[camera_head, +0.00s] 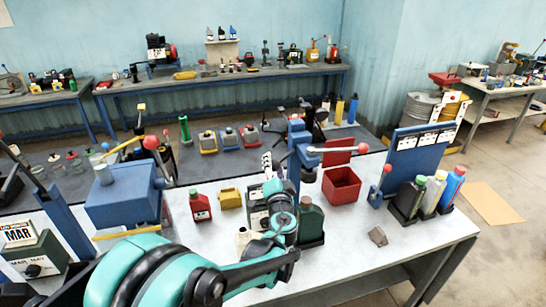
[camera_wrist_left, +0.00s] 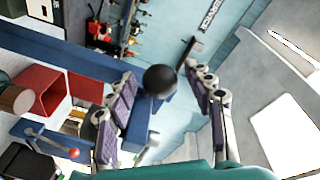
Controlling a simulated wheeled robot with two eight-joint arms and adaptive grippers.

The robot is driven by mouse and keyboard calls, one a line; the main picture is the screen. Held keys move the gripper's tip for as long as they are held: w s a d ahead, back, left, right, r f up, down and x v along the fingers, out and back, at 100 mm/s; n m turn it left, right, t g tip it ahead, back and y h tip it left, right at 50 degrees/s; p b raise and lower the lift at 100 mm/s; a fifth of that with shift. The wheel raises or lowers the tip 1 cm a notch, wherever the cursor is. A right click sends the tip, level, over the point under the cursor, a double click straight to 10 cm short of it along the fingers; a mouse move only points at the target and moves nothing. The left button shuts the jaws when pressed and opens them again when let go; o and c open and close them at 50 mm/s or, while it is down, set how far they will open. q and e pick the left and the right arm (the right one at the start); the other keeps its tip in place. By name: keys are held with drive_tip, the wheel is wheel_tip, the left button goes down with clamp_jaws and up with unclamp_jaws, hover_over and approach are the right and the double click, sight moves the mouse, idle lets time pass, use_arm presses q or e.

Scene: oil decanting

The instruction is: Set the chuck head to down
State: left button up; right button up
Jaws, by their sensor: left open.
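A blue upright machine (camera_head: 299,155), apparently the one with the chuck head, stands on the white bench, with a lever ending in a red ball (camera_head: 362,148) to its right. I cannot tell the chuck head's position; my gripper covers part of the machine. My left gripper (camera_head: 279,165) is beside the machine's left side, fingers spread. In the left wrist view, my left gripper (camera_wrist_left: 163,88) is open around a dark round knob (camera_wrist_left: 160,81), with blue parts behind it. I cannot tell whether the fingers touch the knob. My right gripper is not in view.
A red bin (camera_head: 341,186) stands right of the machine, with a small blue lever device (camera_head: 376,197) beyond. A red bottle (camera_head: 200,207), a yellow box (camera_head: 230,198) and a green bottle (camera_head: 310,222) stand close by.

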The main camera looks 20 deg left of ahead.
use_arm(q)
drive_tip(key=shift+x, duration=2.35)
clamp_jaws()
